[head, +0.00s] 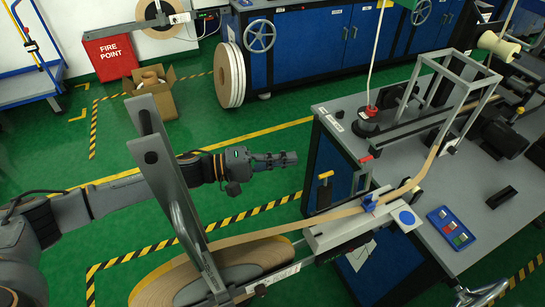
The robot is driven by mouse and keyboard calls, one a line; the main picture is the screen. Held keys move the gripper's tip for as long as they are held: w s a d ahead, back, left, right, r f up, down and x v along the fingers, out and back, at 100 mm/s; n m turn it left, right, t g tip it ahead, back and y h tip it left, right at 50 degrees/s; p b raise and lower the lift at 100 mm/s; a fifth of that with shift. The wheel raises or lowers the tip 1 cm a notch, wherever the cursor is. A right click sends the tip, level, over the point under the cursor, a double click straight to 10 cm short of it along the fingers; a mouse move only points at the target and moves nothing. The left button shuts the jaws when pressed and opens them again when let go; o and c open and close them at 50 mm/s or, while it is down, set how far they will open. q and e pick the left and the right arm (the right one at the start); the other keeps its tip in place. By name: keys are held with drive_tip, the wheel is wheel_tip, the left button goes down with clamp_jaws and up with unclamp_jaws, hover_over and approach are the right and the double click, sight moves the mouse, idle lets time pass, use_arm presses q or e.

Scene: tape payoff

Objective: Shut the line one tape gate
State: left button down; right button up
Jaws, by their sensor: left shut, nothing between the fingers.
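A wide roll of tan tape (165,283) lies at the bottom of the head view. Its tape (290,225) runs right through a grey guide (345,232) with a small blue clamp (369,203). A grey bar frame (172,180) with a curved metal handle (184,232) rises at a tilt in front of the roll. I cannot tell for certain which part is the line one tape gate. My left gripper (290,159) is shut and empty, pointing right, beyond the bar frame and apart from the guide. My right gripper is not in view.
A grey-topped machine bench (480,205) with a metal frame (458,72) and a blue button panel (451,227) stands at right. A yellow-handled part (325,180) is on its side. A cardboard box (150,100) sits at back left. Green floor (265,195) is clear around my gripper.

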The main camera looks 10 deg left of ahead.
sight(325, 191)
use_arm(q)
drive_tip(key=s+d+p, duration=0.1)
drive_tip(key=d+p, duration=0.1)
drive_tip(key=d, duration=0.4)
drive_tip(key=shift+s, duration=0.35)
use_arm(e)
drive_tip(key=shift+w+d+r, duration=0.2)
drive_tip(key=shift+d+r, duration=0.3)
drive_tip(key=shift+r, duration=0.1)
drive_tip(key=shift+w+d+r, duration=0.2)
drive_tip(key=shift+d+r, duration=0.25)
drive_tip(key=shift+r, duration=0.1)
use_arm(q)
drive_tip(key=shift+d+f, duration=0.1)
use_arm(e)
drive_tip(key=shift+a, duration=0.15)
